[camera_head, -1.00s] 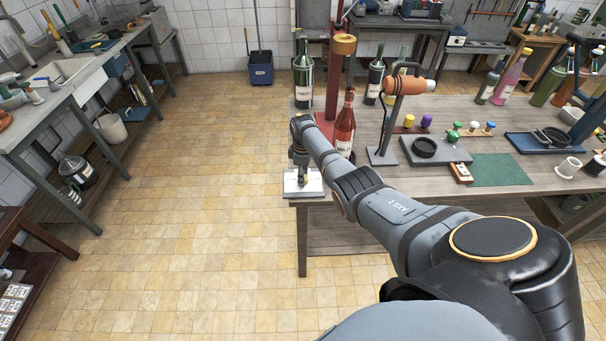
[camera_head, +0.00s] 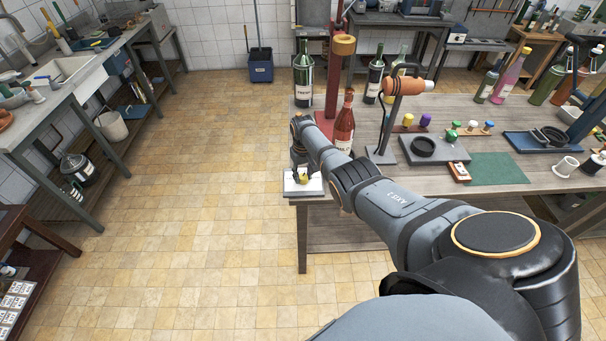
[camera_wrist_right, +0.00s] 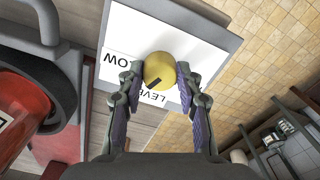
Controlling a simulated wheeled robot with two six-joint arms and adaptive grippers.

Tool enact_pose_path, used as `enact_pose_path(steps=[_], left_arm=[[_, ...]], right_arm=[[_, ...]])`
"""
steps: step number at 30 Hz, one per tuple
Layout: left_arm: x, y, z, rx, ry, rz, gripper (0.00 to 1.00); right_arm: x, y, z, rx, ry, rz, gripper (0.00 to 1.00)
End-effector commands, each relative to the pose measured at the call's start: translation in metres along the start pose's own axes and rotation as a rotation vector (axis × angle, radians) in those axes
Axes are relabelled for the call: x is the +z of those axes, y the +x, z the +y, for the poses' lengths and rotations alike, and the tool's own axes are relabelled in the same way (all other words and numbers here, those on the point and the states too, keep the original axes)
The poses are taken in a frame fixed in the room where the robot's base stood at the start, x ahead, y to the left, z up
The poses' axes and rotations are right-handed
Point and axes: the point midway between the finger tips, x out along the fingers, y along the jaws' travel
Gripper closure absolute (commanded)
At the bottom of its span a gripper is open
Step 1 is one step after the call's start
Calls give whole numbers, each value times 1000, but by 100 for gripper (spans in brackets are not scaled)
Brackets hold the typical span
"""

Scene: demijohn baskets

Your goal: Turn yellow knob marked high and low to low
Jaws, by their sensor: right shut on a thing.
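The yellow knob (camera_wrist_right: 159,71) with a dark pointer mark sits on a white plate (camera_wrist_right: 196,29) on a grey base. In the right wrist view, printed letters reading "LEVE" and "OW" show on the plate; the rest of the lettering is hidden. My right gripper (camera_wrist_right: 158,77) is shut on the knob, one finger on each side. In the head view the knob (camera_head: 303,177) shows small at the table's near left corner, under my right gripper (camera_head: 302,173). My left gripper is not in view.
A red-brown bottle (camera_head: 344,124) stands close to my right arm, by a red stand (camera_head: 334,85). A green bottle (camera_head: 303,75) stands behind. The wooden table (camera_head: 450,188) holds more items to the right. The tiled floor at left is clear.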

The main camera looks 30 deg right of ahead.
Motion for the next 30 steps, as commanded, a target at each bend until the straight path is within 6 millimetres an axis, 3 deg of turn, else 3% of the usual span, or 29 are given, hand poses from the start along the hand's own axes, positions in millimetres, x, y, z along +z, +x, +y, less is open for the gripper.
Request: enact_pose_path(steps=[18,30], left_arm=[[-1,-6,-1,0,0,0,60],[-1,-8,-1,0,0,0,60]], right_arm=[[0,-1,0,0,559,1,96],[0,-1,0,0,775,1,96]])
